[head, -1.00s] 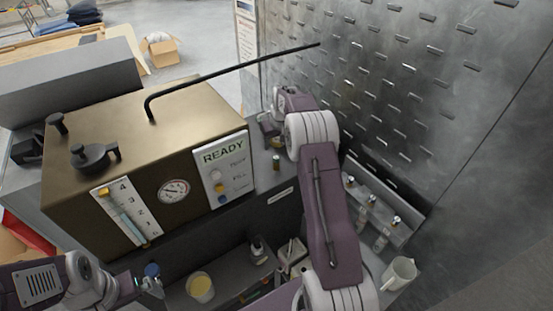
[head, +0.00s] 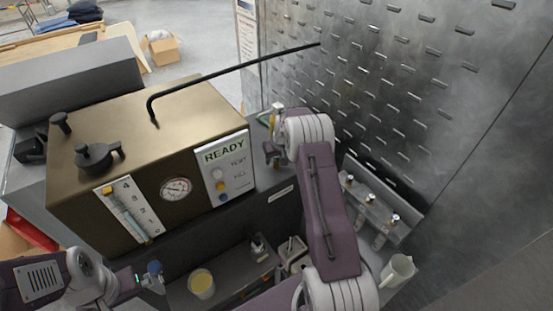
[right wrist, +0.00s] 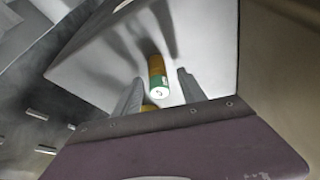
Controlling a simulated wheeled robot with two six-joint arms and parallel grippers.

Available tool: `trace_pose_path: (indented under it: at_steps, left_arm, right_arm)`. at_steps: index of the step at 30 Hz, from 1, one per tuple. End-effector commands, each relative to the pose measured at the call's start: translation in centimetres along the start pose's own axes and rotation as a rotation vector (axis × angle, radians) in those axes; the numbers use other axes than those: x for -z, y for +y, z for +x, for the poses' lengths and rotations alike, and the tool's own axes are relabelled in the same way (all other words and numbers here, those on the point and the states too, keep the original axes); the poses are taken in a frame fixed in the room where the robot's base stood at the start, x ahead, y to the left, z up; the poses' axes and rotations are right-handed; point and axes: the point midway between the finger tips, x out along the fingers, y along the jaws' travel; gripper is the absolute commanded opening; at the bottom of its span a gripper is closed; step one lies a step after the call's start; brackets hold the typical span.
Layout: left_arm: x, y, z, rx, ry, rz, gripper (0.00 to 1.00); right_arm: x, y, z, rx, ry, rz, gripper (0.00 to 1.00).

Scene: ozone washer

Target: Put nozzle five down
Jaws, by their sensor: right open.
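Nozzle five (right wrist: 158,76), a small cylinder with gold and green bands and a pale end with a mark like a 5, shows in the right wrist view between the two finger lines of my right gripper (right wrist: 160,92). The fingers are apart, with space visible on the nozzle's right side. A second gold piece (right wrist: 148,107) shows partly behind the gripper's edge. In the head view my right gripper (head: 271,130) is over the ledge right of the washer, and the arm partly hides it. My left gripper (head: 150,277) is at the lower left; its jaws are unclear.
The brass-coloured washer (head: 130,150) with a READY panel (head: 226,168) fills the left. A black bent pipe (head: 230,68) reaches over to the slotted metal wall (head: 400,90).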

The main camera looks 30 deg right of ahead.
Motion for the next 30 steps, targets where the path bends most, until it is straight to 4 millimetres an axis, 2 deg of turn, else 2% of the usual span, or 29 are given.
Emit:
trace_pose_path:
  at_steps: [3,9,10,12,15,25,30]
  left_arm:
    - [0.0,0.0,-0.4,0.000,0.000,0.000,1.00]
    - [0.0,0.0,-0.3,0.000,-0.001,0.000,1.00]
    - [0.0,0.0,-0.3,0.000,-0.001,0.000,1.00]
    - [0.0,0.0,-0.3,0.000,-0.001,0.000,1.00]
    - [0.0,0.0,-0.3,0.000,-0.001,0.000,1.00]
    - [0.0,0.0,-0.1,0.000,-0.001,0.000,1.00]
    - [-0.1,0.0,0.8,0.000,0.000,0.000,1.00]
  right_arm:
    - [0.0,0.0,1.1,0.000,0.000,0.000,0.48]
    - [0.0,0.0,1.3,0.000,0.001,0.000,0.48]
    - [0.0,0.0,1.3,0.000,0.001,0.000,0.43]
    - [0.0,0.0,1.3,0.000,0.001,0.000,0.23]
    - [0.0,0.0,1.2,0.000,0.000,0.000,0.00]
    - [0.1,0.0,1.1,0.000,0.001,0.000,0.00]
    - [0.8,0.0,-0.4,-0.001,0.005,0.000,0.00]
